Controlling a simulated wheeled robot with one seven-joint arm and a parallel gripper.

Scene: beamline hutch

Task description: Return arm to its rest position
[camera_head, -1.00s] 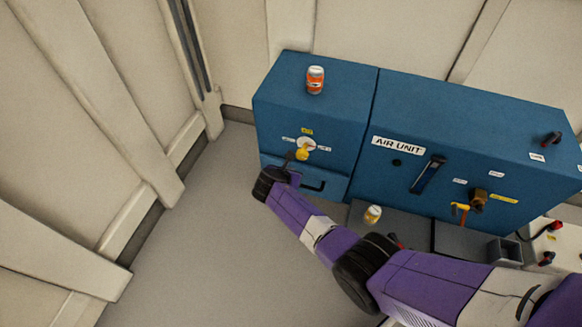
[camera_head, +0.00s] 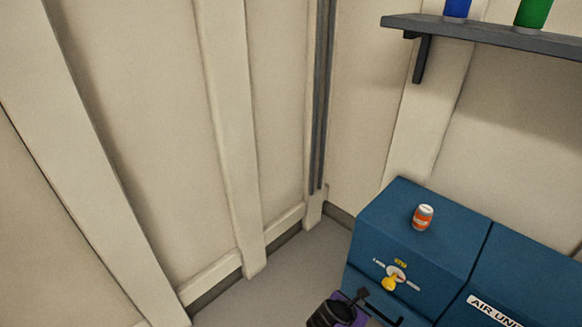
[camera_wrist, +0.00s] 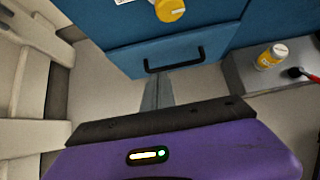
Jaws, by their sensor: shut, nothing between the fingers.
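My gripper (camera_head: 362,293) shows at the bottom edge of the head view, in front of the left blue cabinet and just below its yellow knob. Most of my arm is out of that frame. In the wrist view my shut, empty fingers (camera_wrist: 157,84) point at the drawer front with the black handle (camera_wrist: 174,62). I cannot tell the exact gap to the drawer. The yellow knob (camera_wrist: 170,10) is above the fingers and apart from them.
An orange and white jar (camera_head: 423,218) stands on the blue cabinet (camera_head: 385,232). A dark shelf (camera_head: 490,37) with blue and green containers is at the upper right. Pale walls close the left; some floor (camera_head: 290,275) is clear.

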